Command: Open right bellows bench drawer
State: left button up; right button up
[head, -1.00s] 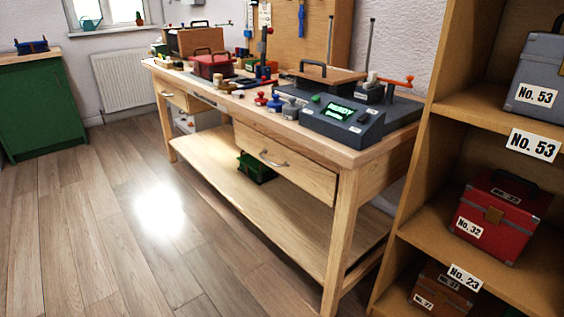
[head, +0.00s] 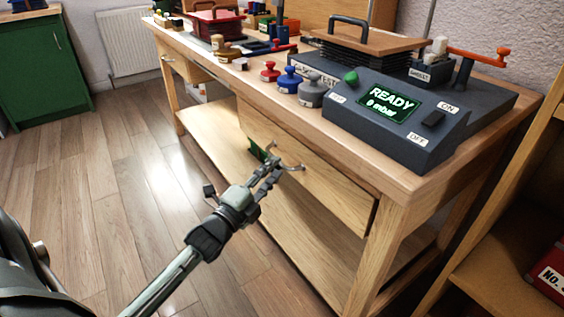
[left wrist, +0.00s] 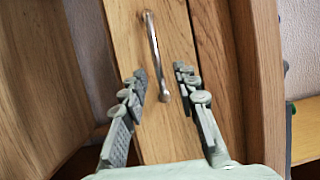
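The right drawer (head: 335,190) of the wooden bellows bench (head: 205,94) has a plain wood front with a curved metal handle (head: 291,165). I see no clear gap showing it pulled out. My left gripper (head: 275,166) is at the handle, in front of the drawer. In the left wrist view the drawer front (left wrist: 178,118) runs up the picture with the handle (left wrist: 152,35) on it. My left gripper (left wrist: 161,76) is open there, its fingers on either side of the handle's lower end. Whether they touch it, I cannot tell. My right gripper is not in view.
On the bench top stand a dark console (head: 390,115) reading READY, a bellows (head: 372,48) and several coloured weights (head: 290,80). A wooden shelf (head: 510,245) stands close at the right. Floor at the left is clear.

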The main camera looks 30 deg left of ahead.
pick_arm(q)
jog(key=shift+w+r, duration=0.1)
jog(key=shift+w, duration=1.8)
grip_shut()
